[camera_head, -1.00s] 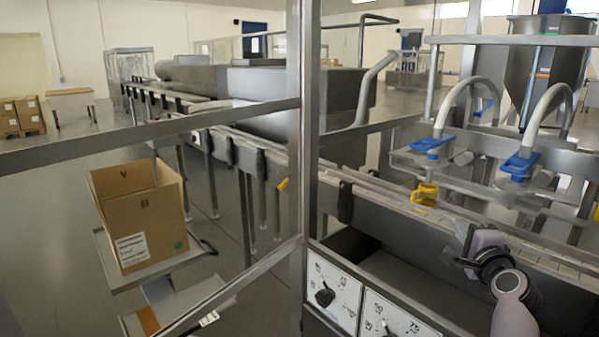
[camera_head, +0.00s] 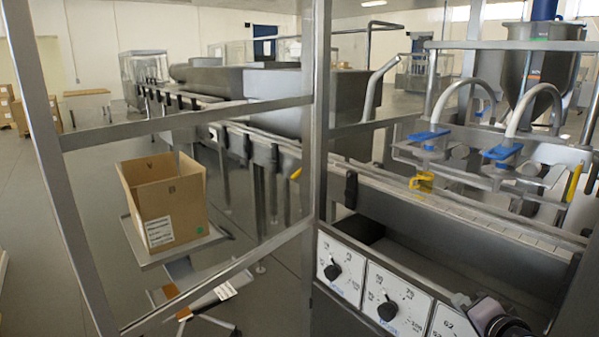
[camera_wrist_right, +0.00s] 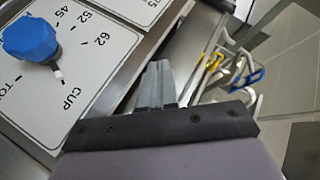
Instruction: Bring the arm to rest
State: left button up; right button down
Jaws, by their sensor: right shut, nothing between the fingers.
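My right gripper (camera_head: 461,300) is low at the bottom right of the head view, beside the dial panels and in front of the grey trough. Only a small part of it and of my wrist shows there. In the right wrist view its two grey fingers (camera_wrist_right: 160,84) are together, with nothing between them. They point past the edge of a white dial panel (camera_wrist_right: 92,75) with a blue knob (camera_wrist_right: 30,40). I see no contact between fingers and panel. My left gripper is not in view.
The filling machine has a trough (camera_head: 440,268), blue clamps (camera_head: 428,136) and a hopper (camera_head: 527,72). Metal frame posts (camera_head: 316,130) stand in front. An open cardboard box (camera_head: 165,205) sits on a stand at left. Open floor lies further left.

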jog(key=s+a+f+n+g, duration=0.3)
jog(key=s+f+n, duration=0.1)
jog(key=s, duration=0.7)
jog(key=s+a+f+n+g, duration=0.3)
jog(key=s+f+n+g, duration=0.1)
jog(key=s, duration=0.7)
jog(key=s+a+f+n+g, duration=0.3)
jog(key=s+f+n, duration=0.15)
jog(key=s, duration=0.65)
jog(key=w+a+f+t+y+p, duration=0.1)
jog(key=w+a+f+t+p, duration=0.2)
jog(key=w+t+p, duration=0.2)
jog(key=shift+w+n+t+y, duration=0.35)
jog(key=shift+w+t+y, duration=0.05)
jog(key=shift+w+t, duration=0.4)
jog(key=shift+s+f, duration=0.15)
jog(key=shift+s, duration=0.05)
